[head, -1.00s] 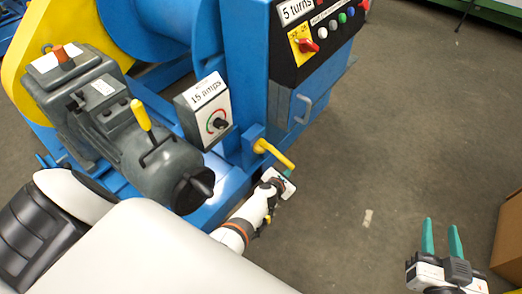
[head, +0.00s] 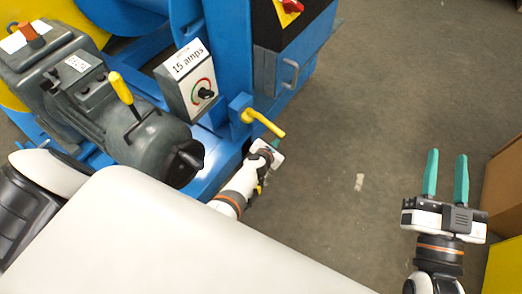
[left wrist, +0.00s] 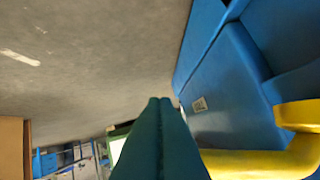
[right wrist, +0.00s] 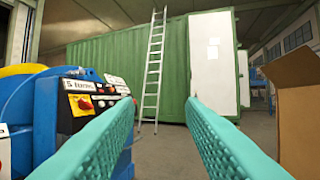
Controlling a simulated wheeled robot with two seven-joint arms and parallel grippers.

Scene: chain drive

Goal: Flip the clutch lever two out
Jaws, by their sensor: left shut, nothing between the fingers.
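A yellow bent lever (head: 265,122) sticks out from a blue bracket on the blue machine, pointing right and toward me. No label on it is readable. In the left wrist view the lever (left wrist: 255,163) crosses the lower right, and its left end disappears behind my left gripper's fingers. My left gripper (head: 277,144) is just below the lever's free end in the head view. Its teal fingers (left wrist: 160,102) are pressed together with nothing between them. Whether they touch the lever cannot be told. My right gripper (head: 446,154) is open and empty, out over the floor at the right.
A grey motor (head: 110,105) with a yellow-handled lever (head: 122,90) stands at the left. A "15 amps" dial box (head: 190,80) sits beside it. A cardboard box (head: 504,185) stands at the right edge. The floor between the machine and the box is clear.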

